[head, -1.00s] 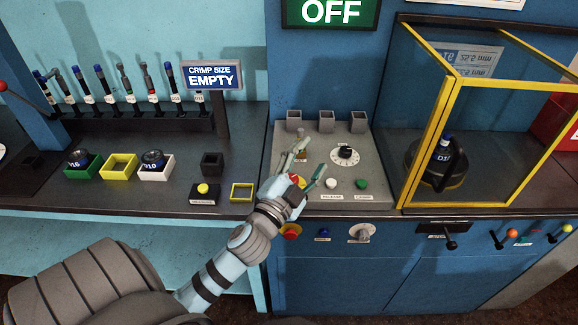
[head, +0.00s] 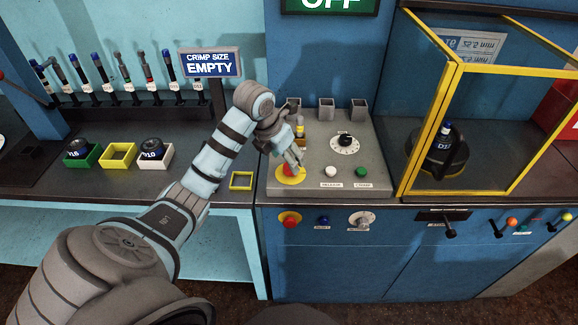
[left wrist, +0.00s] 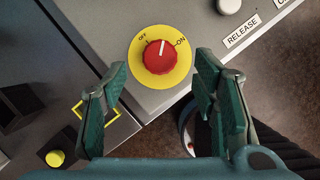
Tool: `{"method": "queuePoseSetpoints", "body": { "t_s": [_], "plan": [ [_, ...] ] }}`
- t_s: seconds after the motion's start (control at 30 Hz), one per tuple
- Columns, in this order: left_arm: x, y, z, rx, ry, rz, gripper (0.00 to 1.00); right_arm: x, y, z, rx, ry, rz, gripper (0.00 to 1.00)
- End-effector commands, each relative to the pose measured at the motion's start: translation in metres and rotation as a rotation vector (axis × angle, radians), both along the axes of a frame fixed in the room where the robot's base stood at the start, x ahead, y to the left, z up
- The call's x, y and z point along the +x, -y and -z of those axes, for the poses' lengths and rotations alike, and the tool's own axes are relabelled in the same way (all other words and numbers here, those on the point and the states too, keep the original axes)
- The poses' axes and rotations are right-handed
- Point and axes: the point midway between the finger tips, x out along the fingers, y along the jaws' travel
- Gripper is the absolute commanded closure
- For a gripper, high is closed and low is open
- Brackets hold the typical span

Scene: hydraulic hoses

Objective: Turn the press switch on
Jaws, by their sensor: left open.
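The press switch is a red knob (left wrist: 159,58) on a yellow disc (left wrist: 142,76) marked OFF and ON. Its white pointer line stands between the two labels, leaning slightly toward ON. In the head view the yellow disc (head: 291,178) is at the front left of the grey panel. My left gripper (head: 293,158) is above the switch, pointing down and partly covering it. In the left wrist view the gripper (left wrist: 162,64) is open and empty, a finger on each side of the knob, with no visible contact. My right gripper is not in view.
A green sign (head: 332,5), partly cut off, hangs above. The panel (head: 330,205) also has a black dial (head: 345,141), a white button (head: 331,171) and a green button (head: 361,172). A yellow-framed glass enclosure (head: 449,130) stands right. Another red knob (head: 289,219) is on the front below.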

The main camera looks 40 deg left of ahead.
Motion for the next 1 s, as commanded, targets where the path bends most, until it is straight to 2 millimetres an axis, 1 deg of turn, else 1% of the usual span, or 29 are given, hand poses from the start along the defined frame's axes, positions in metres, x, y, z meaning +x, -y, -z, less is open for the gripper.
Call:
{"method": "queuePoseSetpoints", "body": {
  "t_s": [0.03, 0.1, 0.2, 0.3, 0.47, 0.5, 0.8, 1.0],
  "plan": [
    [0.003, 0.001, 0.012, -0.003, -0.004, -0.001, 0.46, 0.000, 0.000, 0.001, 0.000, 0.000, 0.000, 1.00],
    [0.009, 0.001, 0.024, -0.003, -0.003, 0.000, 0.46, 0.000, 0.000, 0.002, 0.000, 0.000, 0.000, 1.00],
    [0.014, 0.001, 0.035, -0.001, -0.001, 0.002, 0.46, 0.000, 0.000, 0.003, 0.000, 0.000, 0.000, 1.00],
    [0.016, 0.001, 0.039, 0.000, 0.000, 0.002, 0.46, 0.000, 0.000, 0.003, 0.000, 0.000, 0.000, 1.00],
    [0.016, 0.001, 0.039, 0.000, 0.000, 0.002, 0.46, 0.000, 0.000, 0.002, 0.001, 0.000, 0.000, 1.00],
    [0.016, 0.001, 0.039, 0.000, 0.000, 0.002, 0.47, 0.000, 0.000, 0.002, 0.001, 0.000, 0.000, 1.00],
    [0.016, 0.001, 0.039, 0.000, 0.001, 0.002, 0.94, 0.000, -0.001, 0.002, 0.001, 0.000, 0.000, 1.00],
    [0.016, 0.001, 0.039, 0.000, 0.000, 0.013, 0.94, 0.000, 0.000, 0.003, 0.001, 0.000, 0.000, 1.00]
  ]
}}
